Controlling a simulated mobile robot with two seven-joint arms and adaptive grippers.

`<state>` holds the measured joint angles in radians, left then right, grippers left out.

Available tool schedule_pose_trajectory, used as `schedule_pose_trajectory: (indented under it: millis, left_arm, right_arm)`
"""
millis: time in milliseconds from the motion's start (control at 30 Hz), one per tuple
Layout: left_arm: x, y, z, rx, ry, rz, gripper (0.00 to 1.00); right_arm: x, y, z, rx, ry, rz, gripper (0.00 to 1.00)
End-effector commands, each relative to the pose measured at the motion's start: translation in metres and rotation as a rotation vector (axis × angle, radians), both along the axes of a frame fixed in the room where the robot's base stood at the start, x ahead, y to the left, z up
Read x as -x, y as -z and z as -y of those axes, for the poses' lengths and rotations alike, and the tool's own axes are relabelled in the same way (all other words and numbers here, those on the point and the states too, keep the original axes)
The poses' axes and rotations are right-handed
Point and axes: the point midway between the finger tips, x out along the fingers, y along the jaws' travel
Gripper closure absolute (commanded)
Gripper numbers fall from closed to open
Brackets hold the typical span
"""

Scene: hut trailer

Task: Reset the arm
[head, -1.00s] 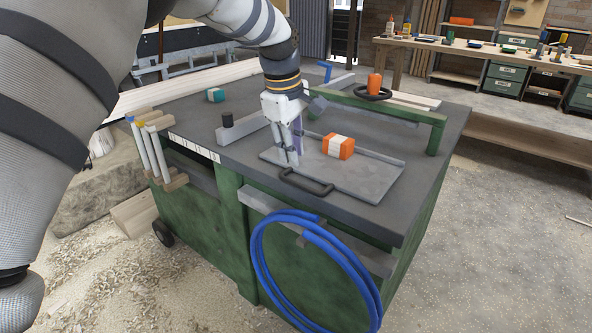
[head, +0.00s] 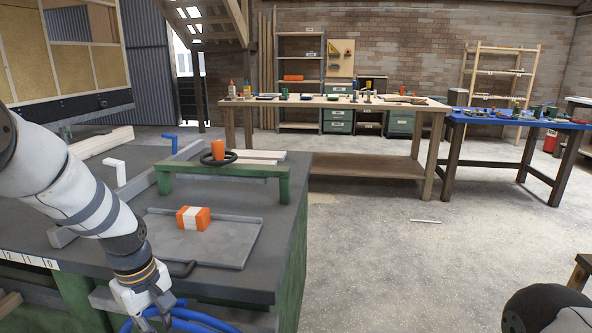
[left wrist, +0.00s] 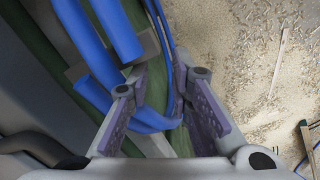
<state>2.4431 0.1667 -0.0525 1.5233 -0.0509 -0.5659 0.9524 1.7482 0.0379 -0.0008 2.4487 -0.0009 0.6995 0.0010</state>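My left gripper (head: 152,308) is at the lower left of the head view, pointing down at the front edge of the green workbench (head: 240,262). In the left wrist view its fingers (left wrist: 165,98) are spread apart with no object gripped. The blue hose (left wrist: 95,50) loops below and behind the fingers; whether it touches them I cannot tell. Part of my right arm (head: 548,312) shows at the lower right corner of the head view. My right gripper is out of view.
An orange block with a white band (head: 194,218) lies on a grey tray (head: 228,243) on the workbench. Behind it are a green rail (head: 225,187) and an orange cylinder (head: 218,150). The floor (head: 390,260) to the right is largely clear before a wooden table (head: 380,169).

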Motion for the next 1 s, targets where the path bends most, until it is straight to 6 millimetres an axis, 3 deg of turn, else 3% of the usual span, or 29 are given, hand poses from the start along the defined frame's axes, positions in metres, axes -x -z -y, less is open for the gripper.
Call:
schedule_pose_trajectory:
  millis: [33,100,167,233,300,400,500,633,1000]
  left_arm:
    - [0.033,0.036,0.01,-0.003,0.092,-0.037,0.8]
    - [0.084,0.083,0.022,-0.004,0.237,-0.074,0.8]
    - [0.133,0.116,0.032,0.0,0.363,-0.107,0.8]
    - [0.197,0.142,0.042,0.009,0.511,-0.143,0.8]
    - [0.26,0.156,0.051,0.022,0.655,-0.178,0.8]
    - [0.338,0.156,0.059,0.045,0.835,-0.216,0.8]
    - [0.387,0.147,0.064,0.065,0.965,-0.239,0.8]
    - [0.413,0.139,0.066,0.077,1.038,-0.248,0.8]
    - [0.413,0.139,0.066,0.076,1.043,-0.246,0.8]
  right_arm:
    - [-0.004,-0.004,0.0,0.0,0.0,0.013,0.49]
    - [-0.006,-0.006,0.0,0.0,0.0,0.022,0.49]
    - [-0.009,-0.009,0.0,0.0,0.0,0.03,0.49]
    - [-0.012,-0.012,0.0,0.0,0.001,0.04,0.49]
    - [-0.014,-0.014,0.0,0.0,0.001,0.05,0.49]
    - [-0.018,-0.017,0.0,0.0,0.002,0.061,0.49]
    - [-0.019,-0.019,0.0,0.0,0.001,0.068,0.49]
    - [-0.02,-0.02,0.0,0.0,0.001,0.07,0.49]
    - [-0.019,-0.019,0.0,0.0,0.001,0.068,0.49]
